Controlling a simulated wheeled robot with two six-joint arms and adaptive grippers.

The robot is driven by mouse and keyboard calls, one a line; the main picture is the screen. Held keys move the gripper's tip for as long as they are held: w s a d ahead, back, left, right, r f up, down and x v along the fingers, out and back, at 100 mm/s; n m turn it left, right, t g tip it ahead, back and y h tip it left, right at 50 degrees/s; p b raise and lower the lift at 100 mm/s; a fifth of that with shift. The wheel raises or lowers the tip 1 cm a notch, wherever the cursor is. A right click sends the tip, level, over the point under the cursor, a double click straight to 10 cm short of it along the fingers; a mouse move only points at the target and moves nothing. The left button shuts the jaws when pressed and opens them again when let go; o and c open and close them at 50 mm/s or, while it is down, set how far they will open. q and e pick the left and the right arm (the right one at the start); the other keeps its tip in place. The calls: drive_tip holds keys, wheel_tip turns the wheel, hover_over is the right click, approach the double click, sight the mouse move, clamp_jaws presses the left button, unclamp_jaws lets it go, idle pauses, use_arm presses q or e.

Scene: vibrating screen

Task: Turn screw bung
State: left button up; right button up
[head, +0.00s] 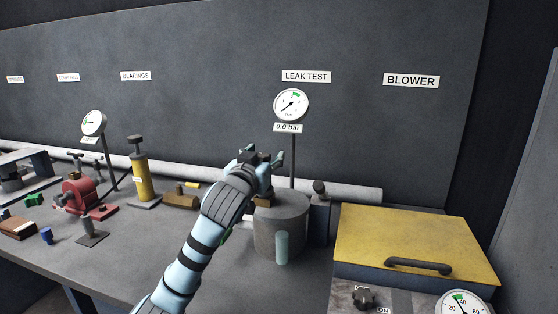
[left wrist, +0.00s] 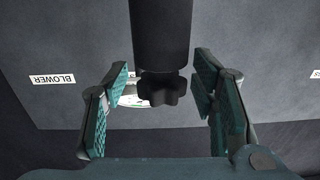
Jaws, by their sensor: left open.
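My left gripper (head: 264,157) reaches over the grey round vessel (head: 282,225) under the LEAK TEST sign. It is open. In the left wrist view a black lobed knob (left wrist: 160,90), which looks like the screw bung, shows at the end of a dark cylinder (left wrist: 160,35). The knob lies between the gripper's two teal-padded fingers (left wrist: 160,101), with a visible gap on each side. In the head view my gripper mostly hides this spot. The gauge (head: 291,105) stands behind, with a 0.0 bar label (head: 288,128). My right gripper is out of view.
A dark block with a black cap (head: 319,188) stands right of the vessel. A yellow lid (head: 415,240) with a black handle is farther right. A yellow cylinder (head: 142,182) and a red machine (head: 77,196) are at left. A pale pipe (head: 350,193) runs along the wall.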

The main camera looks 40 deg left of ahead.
use_arm(q)
drive_tip(key=shift+s+r, duration=0.1)
drive_tip(key=shift+r, duration=0.05)
drive_tip(key=shift+s+r, duration=0.1)
drive_tip(key=shift+s, duration=0.15)
drive_tip(key=shift+w, duration=0.15)
drive_tip(key=c, duration=1.2)
drive_tip(key=shift+o, duration=0.2)
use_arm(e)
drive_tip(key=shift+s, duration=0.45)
